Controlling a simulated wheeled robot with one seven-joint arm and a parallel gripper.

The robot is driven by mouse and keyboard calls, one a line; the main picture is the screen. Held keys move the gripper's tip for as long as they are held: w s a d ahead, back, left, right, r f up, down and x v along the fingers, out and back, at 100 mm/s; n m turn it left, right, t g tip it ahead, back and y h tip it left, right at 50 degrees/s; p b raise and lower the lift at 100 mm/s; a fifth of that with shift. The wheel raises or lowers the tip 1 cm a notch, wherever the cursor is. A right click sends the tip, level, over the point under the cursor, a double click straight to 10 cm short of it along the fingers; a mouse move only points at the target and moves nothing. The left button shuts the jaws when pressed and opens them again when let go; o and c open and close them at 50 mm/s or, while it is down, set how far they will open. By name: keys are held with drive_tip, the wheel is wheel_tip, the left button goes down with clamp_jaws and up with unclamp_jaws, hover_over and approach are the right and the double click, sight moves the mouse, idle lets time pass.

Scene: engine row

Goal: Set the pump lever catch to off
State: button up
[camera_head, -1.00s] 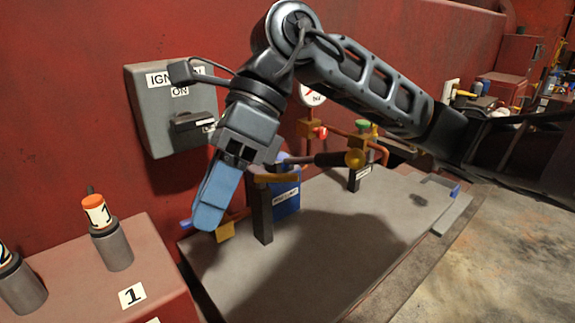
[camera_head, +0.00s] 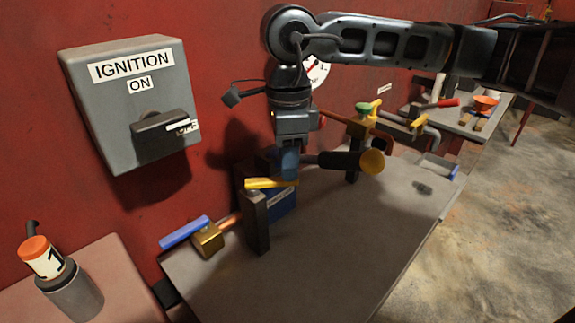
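A yellow bar (camera_head: 268,183), which looks like the pump lever catch, lies across the top of a dark upright post (camera_head: 257,222) on the grey bench. Behind the post stands a blue box (camera_head: 281,203) with a white label, too small to read.
A grey ignition box (camera_head: 128,105) marked ON hangs on the red wall. A brass valve with a blue handle (camera_head: 184,232) sits left of the post. A green-topped valve (camera_head: 367,107) stands behind. The front of the bench (camera_head: 330,255) is clear.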

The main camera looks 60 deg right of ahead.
drive_tip(key=shift+f, duration=1.15)
clamp_jaws()
